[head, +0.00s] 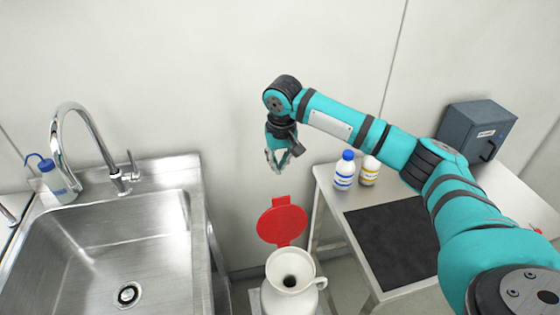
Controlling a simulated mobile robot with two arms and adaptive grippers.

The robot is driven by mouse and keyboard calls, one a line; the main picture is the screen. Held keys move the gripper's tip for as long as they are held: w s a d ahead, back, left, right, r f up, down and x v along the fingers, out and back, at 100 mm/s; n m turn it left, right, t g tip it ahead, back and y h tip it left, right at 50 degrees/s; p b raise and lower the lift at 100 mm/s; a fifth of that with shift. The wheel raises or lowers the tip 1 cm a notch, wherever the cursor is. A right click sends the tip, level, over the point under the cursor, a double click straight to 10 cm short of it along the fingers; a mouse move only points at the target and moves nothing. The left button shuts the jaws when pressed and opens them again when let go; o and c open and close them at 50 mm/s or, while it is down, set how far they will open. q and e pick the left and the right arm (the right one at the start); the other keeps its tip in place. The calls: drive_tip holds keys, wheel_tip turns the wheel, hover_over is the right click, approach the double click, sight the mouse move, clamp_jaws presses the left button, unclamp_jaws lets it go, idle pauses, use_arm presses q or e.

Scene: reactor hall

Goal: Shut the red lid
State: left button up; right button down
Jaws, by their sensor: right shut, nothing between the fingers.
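The red lid (282,222) is a round flap with a small tab. It stands open, tilted up behind the mouth of a cream-white container (291,296) with a side handle. The dark round opening of the container is uncovered. My right gripper (279,167) hangs in the air above the lid, apart from it, with its fingers pointing down. It is shut and empty. My left gripper is not in view.
A steel sink (190,226) with a tap (88,140) is on the left, a wash bottle (57,180) beside it.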

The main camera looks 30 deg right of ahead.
wheel_tip(320, 180, down, 6)
drive_tip(key=s+p, duration=0.3)
drive_tip(key=shift+a+r, duration=0.15)
drive_tip(key=shift+a, duration=0.2)
drive_tip(key=shift+w, duration=0.15)
